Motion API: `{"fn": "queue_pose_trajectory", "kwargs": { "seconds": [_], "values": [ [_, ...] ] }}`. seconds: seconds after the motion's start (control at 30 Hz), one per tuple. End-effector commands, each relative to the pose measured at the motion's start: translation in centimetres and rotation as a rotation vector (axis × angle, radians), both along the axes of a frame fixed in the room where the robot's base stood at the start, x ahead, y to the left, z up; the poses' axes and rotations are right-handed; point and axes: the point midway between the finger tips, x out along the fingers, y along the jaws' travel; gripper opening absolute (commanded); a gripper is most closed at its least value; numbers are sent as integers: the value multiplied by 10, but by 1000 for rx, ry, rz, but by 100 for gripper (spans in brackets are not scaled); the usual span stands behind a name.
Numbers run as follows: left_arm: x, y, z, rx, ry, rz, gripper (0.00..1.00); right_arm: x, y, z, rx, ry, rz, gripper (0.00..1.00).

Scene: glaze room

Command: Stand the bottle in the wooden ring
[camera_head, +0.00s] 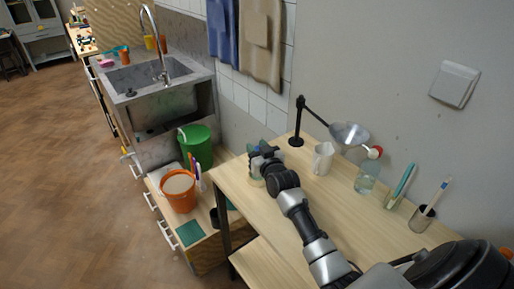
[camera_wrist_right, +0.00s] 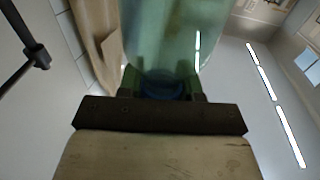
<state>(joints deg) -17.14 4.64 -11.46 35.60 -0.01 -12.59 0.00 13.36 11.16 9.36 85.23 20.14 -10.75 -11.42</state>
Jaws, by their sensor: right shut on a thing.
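My right gripper (camera_head: 262,158) is at the far left end of the wooden table, at the end of my right arm. In the right wrist view, my right gripper (camera_wrist_right: 163,88) is shut on the bottle (camera_wrist_right: 165,32). The bottle is translucent blue-green, with a dark blue part between the fingers. In the head view the gripper mostly hides the bottle. A pale patch shows just under the gripper there; I cannot tell whether it is the wooden ring, or whether the bottle touches it. My left gripper is not in view.
A lower cabinet with an orange bucket (camera_head: 178,191) and a green bucket (camera_head: 197,146) stands left of the table.

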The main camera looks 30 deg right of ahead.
Motion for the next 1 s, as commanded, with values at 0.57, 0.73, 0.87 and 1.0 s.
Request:
{"fn": "queue_pose_trajectory", "kwargs": {
  "seconds": [0.57,0.73,0.87,1.0],
  "values": [
    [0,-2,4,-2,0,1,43,-3,1,3,-1,-4,0,60],
    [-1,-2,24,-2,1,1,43,-27,4,7,0,0,0,60],
    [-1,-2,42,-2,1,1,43,-56,8,8,-1,0,1,60],
    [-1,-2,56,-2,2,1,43,-85,12,6,1,0,0,60]
  ]
}}
